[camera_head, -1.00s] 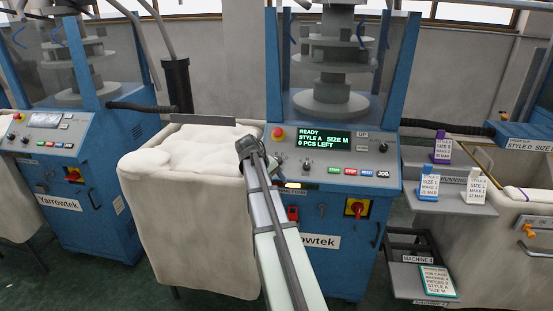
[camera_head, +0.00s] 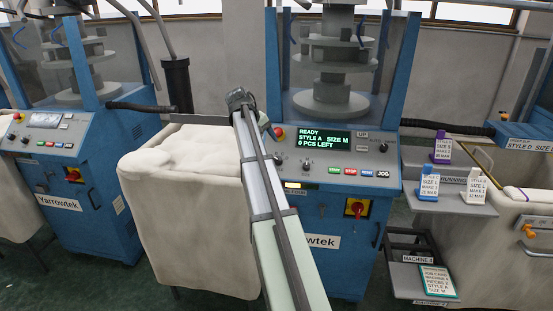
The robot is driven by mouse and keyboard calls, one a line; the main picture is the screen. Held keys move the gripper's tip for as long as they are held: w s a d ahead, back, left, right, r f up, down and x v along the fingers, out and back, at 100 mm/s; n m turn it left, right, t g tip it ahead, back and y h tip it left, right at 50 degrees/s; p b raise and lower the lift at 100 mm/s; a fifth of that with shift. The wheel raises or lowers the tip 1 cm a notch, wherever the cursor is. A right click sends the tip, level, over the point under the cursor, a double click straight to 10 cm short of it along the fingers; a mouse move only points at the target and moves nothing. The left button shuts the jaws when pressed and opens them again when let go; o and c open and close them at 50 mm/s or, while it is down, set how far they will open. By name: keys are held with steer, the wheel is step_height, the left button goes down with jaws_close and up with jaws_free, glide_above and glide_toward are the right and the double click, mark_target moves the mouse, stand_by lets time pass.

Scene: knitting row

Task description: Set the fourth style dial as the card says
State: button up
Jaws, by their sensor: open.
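The middle blue knitting machine has a control panel (camera_head: 345,172). Its green-lit display (camera_head: 324,139) reads READY, STYLE A, SIZE M, 0 PCS LEFT. A black knob (camera_head: 383,147) sits at the panel's right, and a small dark knob (camera_head: 278,159) at its left. I cannot tell which is the style dial or read its setting. A job card (camera_head: 436,280) lies on the low shelf at right; it appears to read STYLE A, SIZE M. My gripper (camera_head: 240,98) is raised over the panel's left end, apart from it; its fingers are hard to see but open. My arm hides part of the panel.
A cream fabric bin (camera_head: 195,220) stands left of the machine. A red stop button (camera_head: 280,133) is close to my arm. Several tagged cards stand on the grey shelf (camera_head: 460,206) at right. Another blue machine (camera_head: 85,215) stands at far left.

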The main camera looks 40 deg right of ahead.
mark_target(278, 160)
steer(key=x, duration=0.9)
steer(key=shift+f, duration=0.1)
steer(key=c, duration=1)
steer(key=shift+c, duration=0.2)
